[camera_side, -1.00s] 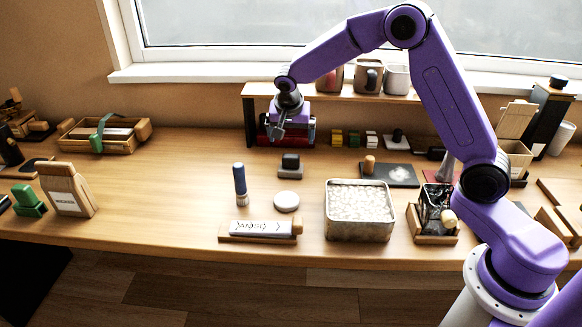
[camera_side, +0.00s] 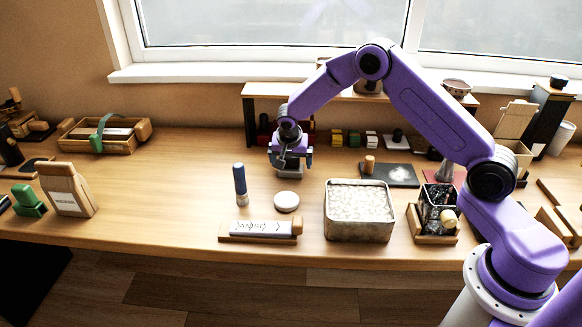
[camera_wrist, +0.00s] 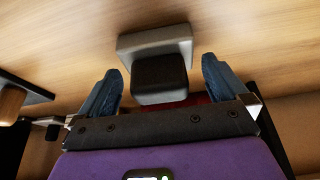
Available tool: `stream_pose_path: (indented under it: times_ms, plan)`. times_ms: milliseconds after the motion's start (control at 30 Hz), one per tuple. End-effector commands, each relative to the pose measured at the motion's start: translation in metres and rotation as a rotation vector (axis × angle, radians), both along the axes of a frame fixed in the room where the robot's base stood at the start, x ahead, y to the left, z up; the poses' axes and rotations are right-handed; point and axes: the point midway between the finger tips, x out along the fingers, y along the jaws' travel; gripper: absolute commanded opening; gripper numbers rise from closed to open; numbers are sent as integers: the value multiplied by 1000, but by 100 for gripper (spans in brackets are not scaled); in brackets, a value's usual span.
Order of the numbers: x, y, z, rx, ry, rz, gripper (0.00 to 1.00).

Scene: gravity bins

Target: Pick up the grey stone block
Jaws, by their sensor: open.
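The grey stone block (camera_wrist: 140,44) shows in the wrist view as a pale grey slab with a dark, near-black upper part. It sits between my two blue-grey fingertips, with a gap to each finger. My gripper (camera_side: 290,168) is open and low over the block's spot on the table in the side view, where it hides most or all of the block. The open fingers also show in the wrist view (camera_wrist: 161,70). Whether the fingertips reach down beside the block's sides is hard to tell.
A blue upright cylinder (camera_side: 240,185) and a round pale disc (camera_side: 287,201) stand close in front of my gripper. A tin of pale pebbles (camera_side: 358,200) is to the right, with a dark pad (camera_side: 403,176) behind it. A shelf (camera_side: 262,92) stands behind.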

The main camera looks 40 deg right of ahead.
Motion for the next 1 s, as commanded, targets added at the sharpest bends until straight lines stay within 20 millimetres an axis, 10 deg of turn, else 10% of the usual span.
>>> stream_pose_path:
  times_ms: [333,600,1000]
  plan:
    - [2,-2,-5,1,-1,1,97]
    - [2,-2,-5,1,-1,0,11]
    - [3,-1,2,0,-3,1,11]
